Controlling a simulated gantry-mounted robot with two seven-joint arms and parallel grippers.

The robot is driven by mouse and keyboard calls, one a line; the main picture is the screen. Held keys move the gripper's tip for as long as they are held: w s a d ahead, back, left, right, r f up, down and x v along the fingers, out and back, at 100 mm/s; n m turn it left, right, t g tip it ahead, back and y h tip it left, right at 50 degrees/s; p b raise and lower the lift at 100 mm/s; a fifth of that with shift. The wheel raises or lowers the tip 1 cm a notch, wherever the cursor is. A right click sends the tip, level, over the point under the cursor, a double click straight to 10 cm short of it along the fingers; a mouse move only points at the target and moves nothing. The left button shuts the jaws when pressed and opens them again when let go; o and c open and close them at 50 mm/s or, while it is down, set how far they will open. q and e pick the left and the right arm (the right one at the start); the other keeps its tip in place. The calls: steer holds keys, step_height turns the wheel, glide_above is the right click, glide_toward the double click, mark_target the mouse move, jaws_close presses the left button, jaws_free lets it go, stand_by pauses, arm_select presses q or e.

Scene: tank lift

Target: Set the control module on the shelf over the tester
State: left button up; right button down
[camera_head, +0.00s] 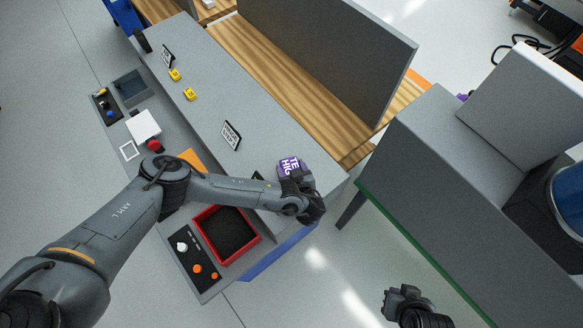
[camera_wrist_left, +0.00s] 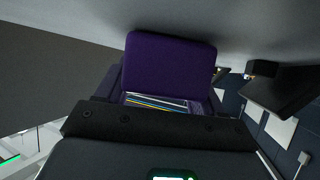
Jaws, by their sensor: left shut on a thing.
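The purple control module (camera_head: 290,165) with white lettering is at the right end of the long grey shelf (camera_head: 215,110). My left gripper (camera_head: 299,183) is shut on it. In the left wrist view the purple module (camera_wrist_left: 170,65) sits between the dark fingers, with thin coloured lines at its near edge and a grey surface close beyond. I cannot tell whether it touches the shelf. My left arm hides part of the bench below the shelf. My right gripper (camera_head: 402,298) is at the bottom right, away from the bench; its jaws are unclear.
Small yellow blocks (camera_head: 190,94) and black-and-white label stands (camera_head: 231,135) stand on the shelf. Below it are a red-rimmed tray (camera_head: 254,238), a white box (camera_head: 143,125) and a knob panel (camera_head: 190,262). A grey green-edged table (camera_head: 440,175) stands to the right, across a floor gap.

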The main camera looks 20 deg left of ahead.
arm_select(q)
steer(key=o, duration=1.2)
steer(key=shift+d, duration=0.1)
steer(key=b+v, duration=0.2)
steer(key=v, duration=1)
